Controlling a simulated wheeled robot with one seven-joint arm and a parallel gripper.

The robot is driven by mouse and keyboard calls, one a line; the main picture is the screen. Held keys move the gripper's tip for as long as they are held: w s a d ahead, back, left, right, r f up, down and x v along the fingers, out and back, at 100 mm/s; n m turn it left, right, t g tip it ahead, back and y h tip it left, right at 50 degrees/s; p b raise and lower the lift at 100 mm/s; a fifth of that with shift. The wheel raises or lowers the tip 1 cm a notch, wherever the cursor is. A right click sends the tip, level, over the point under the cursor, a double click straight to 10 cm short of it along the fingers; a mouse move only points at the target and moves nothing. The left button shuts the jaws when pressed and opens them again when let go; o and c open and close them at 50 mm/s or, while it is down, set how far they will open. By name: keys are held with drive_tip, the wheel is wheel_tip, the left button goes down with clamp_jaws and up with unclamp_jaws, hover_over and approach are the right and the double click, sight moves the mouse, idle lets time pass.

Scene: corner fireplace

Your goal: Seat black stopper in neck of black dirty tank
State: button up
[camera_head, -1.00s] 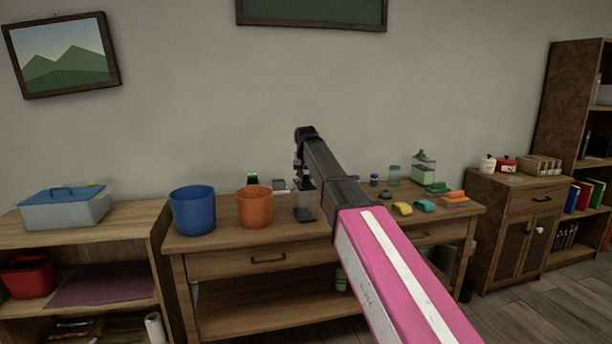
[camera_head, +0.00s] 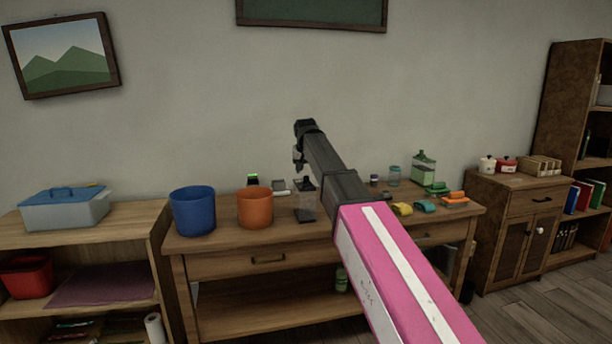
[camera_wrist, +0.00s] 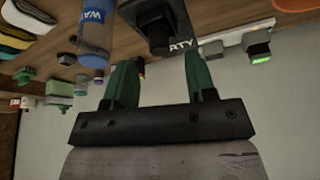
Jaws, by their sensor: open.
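The black dirty tank (camera_head: 305,207) stands on the wooden table, right of the orange bucket. In the wrist view the tank (camera_wrist: 183,20) shows part of its white label, "RTY". A black block-like piece, seemingly the black stopper (camera_wrist: 158,38), is at the tank's neck; I cannot tell how deep it sits. My gripper (camera_head: 299,164) is above the tank, under the dark end of my arm. In the wrist view my gripper (camera_wrist: 163,68) has its two green fingers apart with nothing held between them. The fingertips are close to the black piece but appear clear of it.
The blue bucket (camera_head: 193,211) and orange bucket (camera_head: 255,208) stand left of the tank. A small black device with a green light (camera_head: 252,180) is behind. A blue-labelled bottle (camera_wrist: 95,38) is nearby in the wrist view. Coloured sponges (camera_head: 425,206) and a green bottle (camera_head: 423,167) stand right.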

drive_tip(key=v, duration=0.9)
drive_tip(key=s+d+f+g, duration=0.15)
drive_tip(key=d+f, duration=0.25)
drive_tip(key=f, duration=0.5)
drive_tip(key=s+d+f, duration=0.2)
drive_tip(key=d+f, duration=0.1)
drive_tip(key=f, duration=0.5)
drive_tip(key=s+d+f+g, duration=0.1)
drive_tip(key=s+d+f, duration=0.4)
drive_tip(key=s+f, duration=0.3)
drive_tip(key=s+d+f+g, duration=0.1)
drive_tip(key=s+d+f, duration=0.5)
drive_tip(key=f, duration=0.8)
drive_tip(key=s+d+f+g, duration=0.1)
drive_tip(key=s+d+f, duration=0.4)
drive_tip(key=s+f, duration=0.6)
drive_tip(key=shift+s+d, duration=0.2)
drive_tip(key=shift+d, duration=0.05)
